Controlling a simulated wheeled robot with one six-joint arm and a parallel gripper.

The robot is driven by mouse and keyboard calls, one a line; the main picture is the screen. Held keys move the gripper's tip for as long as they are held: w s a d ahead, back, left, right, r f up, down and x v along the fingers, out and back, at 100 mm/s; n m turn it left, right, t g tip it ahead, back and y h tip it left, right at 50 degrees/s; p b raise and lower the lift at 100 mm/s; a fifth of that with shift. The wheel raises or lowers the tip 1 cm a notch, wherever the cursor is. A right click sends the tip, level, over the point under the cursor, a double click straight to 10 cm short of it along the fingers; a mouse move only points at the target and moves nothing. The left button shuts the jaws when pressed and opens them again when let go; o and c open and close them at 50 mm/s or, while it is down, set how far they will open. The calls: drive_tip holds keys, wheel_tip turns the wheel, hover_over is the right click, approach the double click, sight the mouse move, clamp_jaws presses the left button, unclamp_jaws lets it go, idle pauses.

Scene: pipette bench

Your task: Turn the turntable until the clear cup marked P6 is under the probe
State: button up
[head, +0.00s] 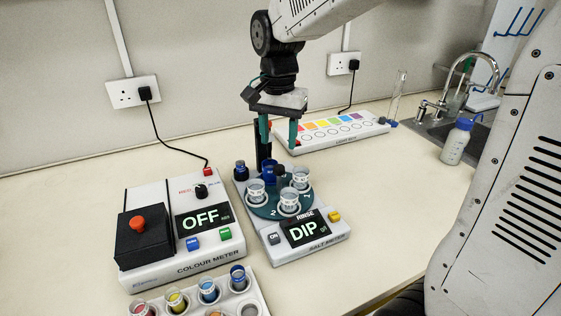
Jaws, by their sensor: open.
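The turntable (264,209) is a dark teal disc on the salt meter (322,248), whose screen (303,232) reads DIP. Clear cups stand on it at the left (256,191), at the front (289,203) and at the right (300,179). Their labels are too small to read, so I cannot tell which is P6. A blue item (269,173) shows at the back, by a dark upright post (263,147). I cannot make out the probe tip clearly. My gripper (279,142) is open above the back of the turntable, its teal fingers pointing down; I see nothing between them.
The colour meter (211,256), its screen reading OFF, stands left. A rack (262,296) of coloured vials is in front. A light box (317,144) with coloured squares lies behind. A wash bottle (456,142) and sink (455,122) are right. The bench right of the salt meter is clear.

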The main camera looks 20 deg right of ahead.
sight(279, 166)
wheel_tip(279, 166, down, 8)
drive_tip(key=shift+r, duration=0.25)
